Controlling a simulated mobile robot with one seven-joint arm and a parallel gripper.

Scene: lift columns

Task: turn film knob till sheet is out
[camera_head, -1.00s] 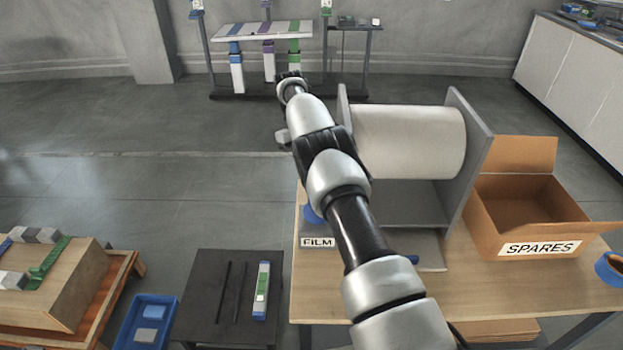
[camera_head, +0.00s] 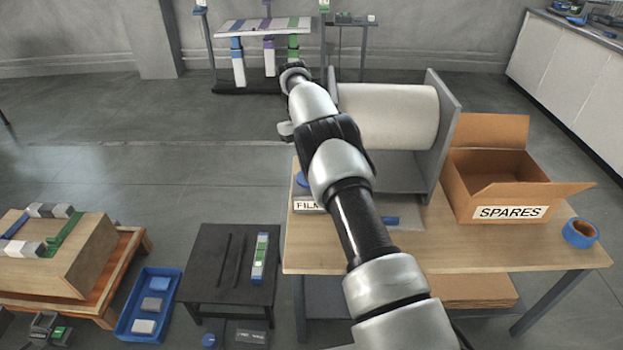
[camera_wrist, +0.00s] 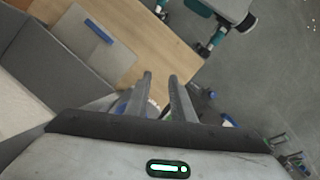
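A large white film roll (camera_head: 388,115) sits between grey side plates (camera_head: 446,125) on the wooden table. A FILM label (camera_head: 306,205) is at the stand's front left. A blue round part (camera_head: 301,180), perhaps the knob, shows just above it, mostly behind my arm. A pale flat panel with a blue strip (camera_head: 391,220) lies in front of the roll; it also shows in the wrist view (camera_wrist: 88,38). My gripper (camera_wrist: 160,78) has its fingers apart with nothing clearly between them. Something blue and white (camera_wrist: 124,105) is partly hidden behind the fingers. My arm hides the roll's left end.
An open SPARES box (camera_head: 510,213) and a blue tape roll (camera_head: 580,232) stand at the table's right. A black stool (camera_head: 205,290) with a green-white part, a blue bin (camera_head: 130,325) and a wooden block (camera_head: 70,275) are at left. Open floor lies beyond.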

